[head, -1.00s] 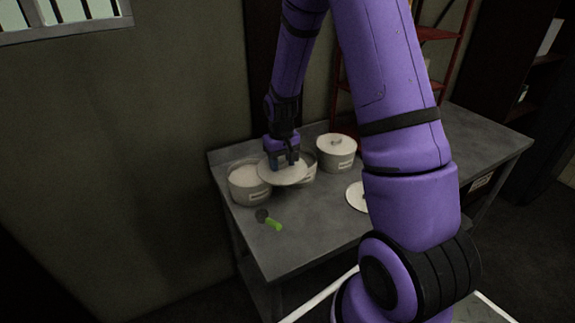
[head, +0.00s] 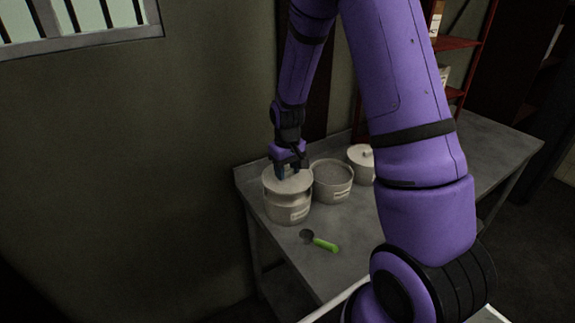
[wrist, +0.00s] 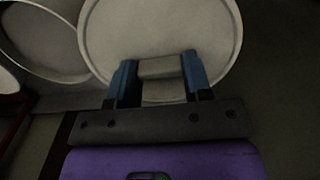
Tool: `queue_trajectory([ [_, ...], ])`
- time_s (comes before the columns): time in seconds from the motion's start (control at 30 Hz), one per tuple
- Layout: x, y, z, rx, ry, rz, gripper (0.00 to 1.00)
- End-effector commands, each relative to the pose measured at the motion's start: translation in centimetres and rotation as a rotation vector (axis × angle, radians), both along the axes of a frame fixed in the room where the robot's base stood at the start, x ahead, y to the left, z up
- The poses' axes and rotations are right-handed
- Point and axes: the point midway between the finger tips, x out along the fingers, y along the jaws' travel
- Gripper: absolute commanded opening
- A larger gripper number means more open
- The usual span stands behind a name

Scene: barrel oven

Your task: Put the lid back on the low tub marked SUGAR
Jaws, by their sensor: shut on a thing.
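My gripper (head: 289,172) is shut on the knob of a pale round lid (head: 275,184). The lid fills the upper middle of the wrist view (wrist: 160,25), its knob between the blue fingers (wrist: 160,70). The lid is over the leftmost pale tub (head: 287,212) and covers its mouth. I cannot tell whether it rests on the rim or hangs just above it. That tub has a label on its front, too small to read, so I cannot tell which tub is marked SUGAR.
An open tub (head: 333,184) stands close on the right, also at upper left in the wrist view (wrist: 40,45). A green-handled scoop (head: 325,244) lies in front on the grey table (head: 350,225). The wall is close behind.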

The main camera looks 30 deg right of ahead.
Motion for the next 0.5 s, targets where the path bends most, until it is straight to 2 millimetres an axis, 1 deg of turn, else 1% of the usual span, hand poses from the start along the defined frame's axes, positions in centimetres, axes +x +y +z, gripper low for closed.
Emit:
queue_trajectory([
  [0.2,-0.1,0.0,-2.0,0.0,0.002,0.0,0.23],
  [0.5,0.0,0.0,-3.8,0.0,0.002,0.0,0.23],
])
